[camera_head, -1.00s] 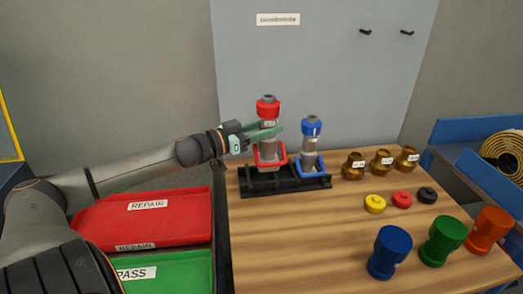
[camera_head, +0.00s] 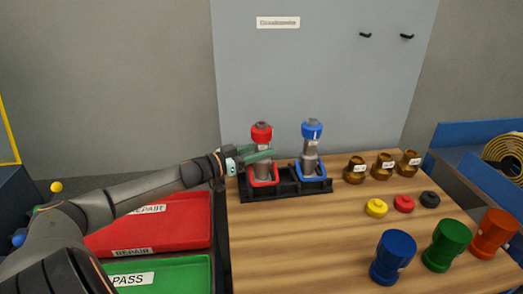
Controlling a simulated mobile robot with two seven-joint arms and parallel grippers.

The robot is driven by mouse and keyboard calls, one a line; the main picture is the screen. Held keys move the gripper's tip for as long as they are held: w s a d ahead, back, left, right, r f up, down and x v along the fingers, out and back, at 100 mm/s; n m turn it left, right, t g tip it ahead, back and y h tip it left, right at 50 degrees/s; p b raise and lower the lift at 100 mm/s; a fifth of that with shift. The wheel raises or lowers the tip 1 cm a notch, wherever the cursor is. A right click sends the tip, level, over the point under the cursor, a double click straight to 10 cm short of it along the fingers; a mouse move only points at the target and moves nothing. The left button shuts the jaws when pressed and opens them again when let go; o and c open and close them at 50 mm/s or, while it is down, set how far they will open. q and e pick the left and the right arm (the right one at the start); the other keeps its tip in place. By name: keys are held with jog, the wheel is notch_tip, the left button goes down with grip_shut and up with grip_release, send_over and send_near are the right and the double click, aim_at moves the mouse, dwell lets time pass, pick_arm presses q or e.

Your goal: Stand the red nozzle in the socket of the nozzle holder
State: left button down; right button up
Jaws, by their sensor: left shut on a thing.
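The red nozzle (camera_head: 261,133), grey with a red collar, is upright at the red-rimmed socket of the black nozzle holder (camera_head: 289,191). Its lower body is inside the red rim (camera_head: 263,183), and its collar is about level with that of the blue nozzle. Whether it rests on the socket's bottom is hidden. My left gripper (camera_head: 257,155) reaches in from the left with green fingers and is shut on the nozzle's grey body, below the collar. The right gripper is out of view.
A blue nozzle (camera_head: 311,130) stands in the blue-rimmed socket (camera_head: 312,185) close by on the right. Brass fittings (camera_head: 355,170), small caps (camera_head: 404,204) and coloured cups (camera_head: 393,257) stand farther right. Red (camera_head: 175,225) and green (camera_head: 185,275) trays lie left. The table's front left is bare.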

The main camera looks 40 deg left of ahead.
pick_arm(q)
jog(key=shift+r, duration=0.1)
jog(key=c, duration=0.8)
grip_release()
jog(key=shift+f, duration=0.2)
jog(key=shift+c, duration=0.2)
jog(key=o, duration=0.4)
jog(key=shift+r, duration=0.1)
jog(key=shift+v, duration=1.4)
jog(key=shift+p+v, duration=1.8)
jog(key=shift+v, duration=2.85)
jog(key=shift+r, duration=0.1)
